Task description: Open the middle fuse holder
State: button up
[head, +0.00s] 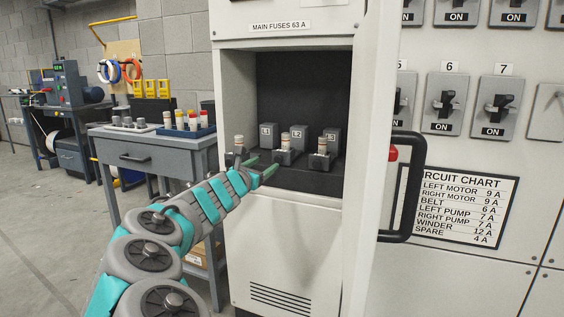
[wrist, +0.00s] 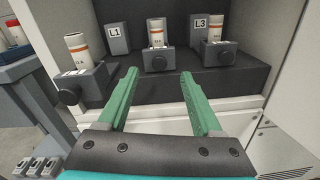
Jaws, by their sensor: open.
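My gripper (head: 262,166) is open and empty at the recess front. In the wrist view its green fingers (wrist: 159,76) point at the middle holder, apart from its knob. The L2 block (head: 298,136) is not readable in the wrist view.
The cabinet door (head: 385,130) stands open at the right of the recess, with a black handle (head: 407,190). A grey workbench (head: 150,150) with loose fuses and a blue tray (head: 186,131) stands to the left. Open floor lies at the lower left.

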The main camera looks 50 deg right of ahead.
aim_at(277, 160)
jog(key=w+d, duration=0.1)
jog(key=d, duration=0.1)
jog(key=w+d+f+n, duration=0.1)
jog(key=d, duration=0.2)
jog(key=w+d+f+n+p, duration=0.1)
jog(key=d, duration=0.1)
jog(key=shift+d, duration=0.35)
jog(key=shift+w+d+r, duration=0.15)
jog(key=shift+w+d, duration=0.15)
jog(key=shift+d, duration=0.3)
grip_shut()
dwell(0.9)
